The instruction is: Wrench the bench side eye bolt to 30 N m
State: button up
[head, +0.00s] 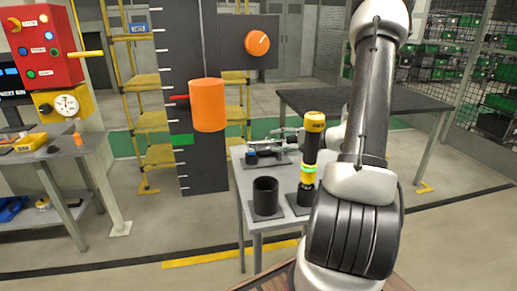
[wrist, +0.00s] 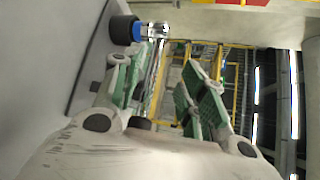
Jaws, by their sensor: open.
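A wrench with a chrome shaft (wrist: 158,65) shows in the wrist view, with a blue ring and a black socket-like end (wrist: 122,30). In the head view its dark and blue end (head: 251,157) is over a dark pad on the small grey table. My gripper (wrist: 165,85) is open, its green-padded fingers apart. The chrome shaft appears between the fingers, closer to the left one; I cannot tell whether it touches. I cannot make out the eye bolt in either view.
A yellow-black power tool (head: 313,150) stands upright in a holder beside an empty black cup (head: 265,197) on the small table. An orange cylinder (head: 207,106) is on a dark post behind. A workbench (head: 95,150) stands left, a dark-topped table (head: 410,102) behind right.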

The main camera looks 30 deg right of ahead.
aim_at(265, 142)
jog(key=x, duration=0.6)
jog(key=shift+w+a+f, duration=0.1)
jog(key=shift+a+f, duration=0.1)
jog(key=shift+f, duration=0.1)
grip_shut()
